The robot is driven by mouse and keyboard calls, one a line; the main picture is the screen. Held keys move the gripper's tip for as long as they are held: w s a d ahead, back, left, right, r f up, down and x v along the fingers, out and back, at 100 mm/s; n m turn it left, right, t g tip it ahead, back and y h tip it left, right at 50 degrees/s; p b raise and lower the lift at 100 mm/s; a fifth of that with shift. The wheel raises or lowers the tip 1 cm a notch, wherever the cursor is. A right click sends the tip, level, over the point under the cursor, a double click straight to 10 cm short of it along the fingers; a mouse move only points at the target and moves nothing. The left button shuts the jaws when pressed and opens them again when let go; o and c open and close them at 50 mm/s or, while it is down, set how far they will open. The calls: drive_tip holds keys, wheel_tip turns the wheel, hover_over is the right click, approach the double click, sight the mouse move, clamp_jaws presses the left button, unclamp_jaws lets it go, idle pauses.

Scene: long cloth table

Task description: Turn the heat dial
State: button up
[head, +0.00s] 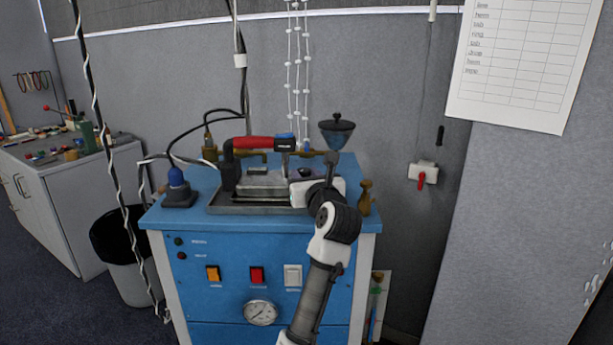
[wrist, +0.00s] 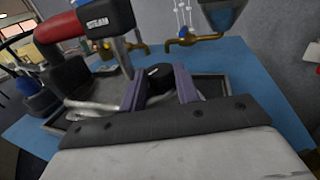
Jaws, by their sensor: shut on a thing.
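The heat dial (wrist: 158,74) is a small round black knob with a white mark on top, low on the steam iron. In the wrist view it sits between the two purple fingers of my gripper (wrist: 160,84), which are shut on its sides. The iron has a red handle (head: 252,142) and a blue and black steam head (head: 285,143). It rests in a dark metal tray (head: 213,208). In the head view my gripper (head: 303,182) is at the right end of the iron, and my arm hides part of the tray.
The tray stands on a blue cabinet (head: 160,222) with switches and a gauge (head: 260,312). A brass tap (wrist: 195,39) and a dark funnel (head: 337,130) stand behind my gripper. A blue-topped fitting (head: 178,185) is at the left. A brass fitting (head: 365,198) stands close to my arm's right.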

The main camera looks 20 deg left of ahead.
drive_tip(key=shift+a, duration=0.1)
drive_tip(key=shift+s+a+m+t+h+p, duration=0.1)
drive_tip(key=shift+m+t+h+p, duration=0.1)
drive_tip(key=shift+m+t+h, duration=0.35)
drive_tip(key=shift+s+a+m+t+h+p, duration=0.15)
drive_tip(key=shift+m+t+h, duration=0.15)
drive_tip(key=shift+h, duration=0.35)
drive_tip(key=m+h, duration=0.1)
drive_tip(key=m+t+h+b, duration=0.1)
drive_tip(key=h, duration=0.1)
drive_tip(key=shift+a+f+t, duration=0.1)
drive_tip(key=shift+a+t, duration=0.1)
drive_tip(key=shift+t, duration=0.05)
drive_tip(key=m+h+b, duration=0.2)
drive_tip(key=h+b, duration=0.1)
drive_tip(key=shift+a+f+m+t, duration=0.15)
drive_tip(key=shift+m+t, duration=0.1)
drive_tip(key=shift+t, duration=0.15)
drive_tip(key=shift+m+h+b, duration=0.5)
drive_tip(key=shift+h+b, duration=0.4)
drive_tip(key=shift+h, duration=0.1)
drive_tip(key=shift+r+h, duration=0.25)
drive_tip(key=shift+h, duration=0.05)
